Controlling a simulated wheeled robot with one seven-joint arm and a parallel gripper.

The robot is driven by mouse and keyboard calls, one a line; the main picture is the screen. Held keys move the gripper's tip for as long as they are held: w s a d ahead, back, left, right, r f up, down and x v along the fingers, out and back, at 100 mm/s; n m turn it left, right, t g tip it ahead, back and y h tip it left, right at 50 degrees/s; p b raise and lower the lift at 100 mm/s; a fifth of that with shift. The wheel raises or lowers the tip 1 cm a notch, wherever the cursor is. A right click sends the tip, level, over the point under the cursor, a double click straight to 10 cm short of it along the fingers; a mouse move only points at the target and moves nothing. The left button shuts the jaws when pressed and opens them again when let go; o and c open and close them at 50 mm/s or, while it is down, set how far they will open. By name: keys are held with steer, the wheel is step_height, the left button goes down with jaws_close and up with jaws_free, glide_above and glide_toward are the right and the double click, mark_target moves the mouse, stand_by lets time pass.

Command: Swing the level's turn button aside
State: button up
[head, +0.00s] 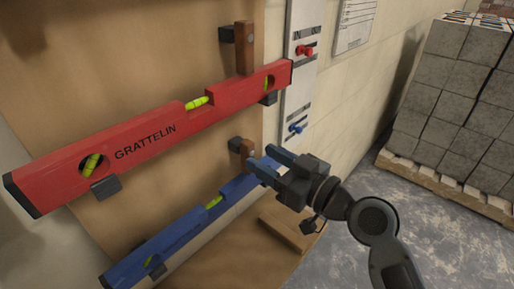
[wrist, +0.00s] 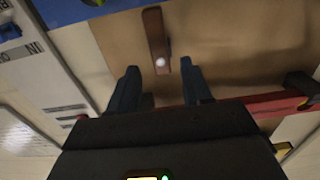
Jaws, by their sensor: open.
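The blue level (head: 190,225) lies slanted on the board below the red level (head: 150,135). A brown wooden turn button (head: 243,148) sits at the blue level's upper right end, beside a dark block. My gripper (head: 262,158) is open, with its fingertips close to this button. In the wrist view the turn button (wrist: 154,32) runs from a pale round screw toward the blue level (wrist: 72,8). There it shows beyond the gap between my open fingers (wrist: 160,82); I cannot tell whether they touch it. A second brown button (head: 245,48) stands upright at the red level.
A white strip (head: 298,75) with a red knob (head: 305,51) and a blue knob (head: 297,127) runs right of the board. A wooden piece (head: 292,225) juts out below my gripper. Grey blocks (head: 455,105) stand on a pallet at right, with open floor in front.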

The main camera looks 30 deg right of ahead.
mark_target(252, 152)
steer(key=shift+p+x, duration=0.3)
steer(key=shift+x, duration=1.35)
jaws_close()
